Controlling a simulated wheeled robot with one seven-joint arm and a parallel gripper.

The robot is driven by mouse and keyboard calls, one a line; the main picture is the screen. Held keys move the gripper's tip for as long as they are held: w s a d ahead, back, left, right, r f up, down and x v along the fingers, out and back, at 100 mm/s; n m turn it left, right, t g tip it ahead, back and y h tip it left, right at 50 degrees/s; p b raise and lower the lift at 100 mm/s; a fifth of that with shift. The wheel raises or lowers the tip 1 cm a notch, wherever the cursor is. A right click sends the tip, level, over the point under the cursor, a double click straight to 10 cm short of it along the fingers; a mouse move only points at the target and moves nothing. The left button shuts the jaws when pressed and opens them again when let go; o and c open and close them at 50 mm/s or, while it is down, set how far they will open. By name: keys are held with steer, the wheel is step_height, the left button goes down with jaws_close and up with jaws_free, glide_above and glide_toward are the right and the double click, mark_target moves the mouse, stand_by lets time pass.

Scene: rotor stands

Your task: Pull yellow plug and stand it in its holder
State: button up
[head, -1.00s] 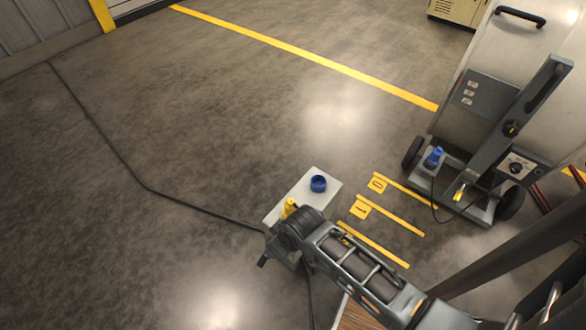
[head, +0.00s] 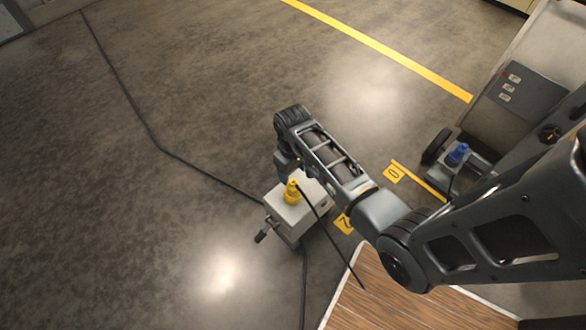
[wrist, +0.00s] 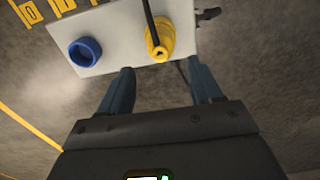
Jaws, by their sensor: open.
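The yellow plug (head: 292,192) stands upright in the top of a pale box (head: 293,222), with a black cable running from it. In the wrist view the yellow plug (wrist: 160,40) lies just beyond my gripper (wrist: 162,78), roughly in line with the gap between the fingers. My gripper (head: 284,164) is open and empty, just behind the plug in the head view. I cannot tell whether a finger touches it. A blue ring-shaped socket (wrist: 85,50) is on the same box; my arm hides it in the head view. I cannot identify the yellow plug's holder.
A blue plug (head: 457,153) stands on the wheeled cart at the right. A dark handle (head: 262,235) sticks out of the box. Numbered yellow floor marks (head: 394,174) lie between box and cart. A black cable (head: 190,172) crosses the floor; floor at the left is clear.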

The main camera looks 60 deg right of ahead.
mark_target(293, 181)
step_height(293, 181, down, 7)
steer(key=b, duration=0.4)
steer(key=shift+c, duration=0.2)
steer(key=c, duration=0.8)
steer(key=shift+r+p, duration=3.75)
steer(key=shift+p, duration=0.1)
steer(key=shift+c, duration=0.2)
